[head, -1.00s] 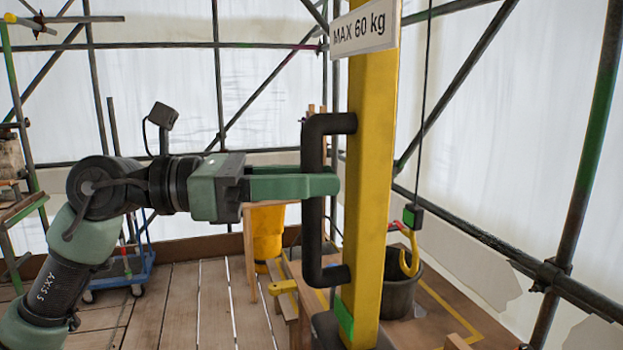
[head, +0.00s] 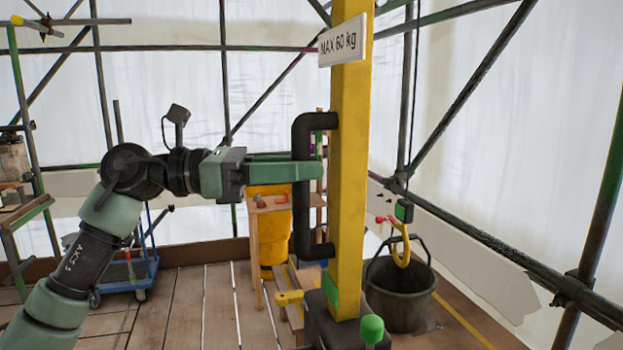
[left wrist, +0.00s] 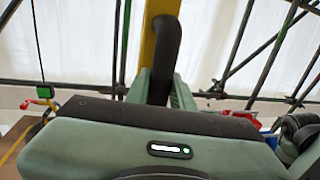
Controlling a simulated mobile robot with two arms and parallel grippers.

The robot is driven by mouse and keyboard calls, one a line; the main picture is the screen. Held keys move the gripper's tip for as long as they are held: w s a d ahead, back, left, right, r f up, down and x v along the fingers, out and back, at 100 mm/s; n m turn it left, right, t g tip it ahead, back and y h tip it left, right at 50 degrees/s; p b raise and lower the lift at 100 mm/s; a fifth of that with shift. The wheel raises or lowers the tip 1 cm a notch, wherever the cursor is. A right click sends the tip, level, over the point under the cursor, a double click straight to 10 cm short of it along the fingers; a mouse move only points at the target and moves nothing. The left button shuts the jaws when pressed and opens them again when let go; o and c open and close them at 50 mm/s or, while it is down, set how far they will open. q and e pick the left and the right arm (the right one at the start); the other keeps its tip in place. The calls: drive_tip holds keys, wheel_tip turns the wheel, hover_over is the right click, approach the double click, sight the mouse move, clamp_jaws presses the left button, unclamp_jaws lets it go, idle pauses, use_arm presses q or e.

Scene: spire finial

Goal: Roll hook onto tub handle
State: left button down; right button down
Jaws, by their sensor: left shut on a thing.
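The yellow hook (head: 402,250) hangs under a small green and black block (head: 404,211) on a thin cable. In the head view it overlaps the opening of the black tub (head: 398,312). The tub's thin dark handle (head: 428,250) arches up behind the hook; I cannot tell whether they touch. My left gripper (head: 308,170) is shut on the black bar handle (head: 301,215) of the yellow post (head: 350,130). The left wrist view shows its green fingers (left wrist: 158,88) either side of the bar (left wrist: 165,50). My right gripper is not in view.
A "MAX 60 kg" sign (head: 345,40) is on the post. A green knob (head: 371,329) stands at its foot. A blue trolley (head: 130,272) is at left. Scaffold tubes run along the right. Bare planks (head: 205,300) lie left of the post.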

use_arm(q)
drive_tip(key=shift+s, duration=0.3)
drive_tip(key=c, duration=1.2)
unclamp_jaws()
drive_tip(key=shift+s+d+r, duration=0.1)
drive_tip(key=shift+s+r, duration=0.05)
drive_tip(key=shift+s, duration=0.05)
drive_tip(key=a+b, duration=0.3)
drive_tip(key=a, duration=0.5)
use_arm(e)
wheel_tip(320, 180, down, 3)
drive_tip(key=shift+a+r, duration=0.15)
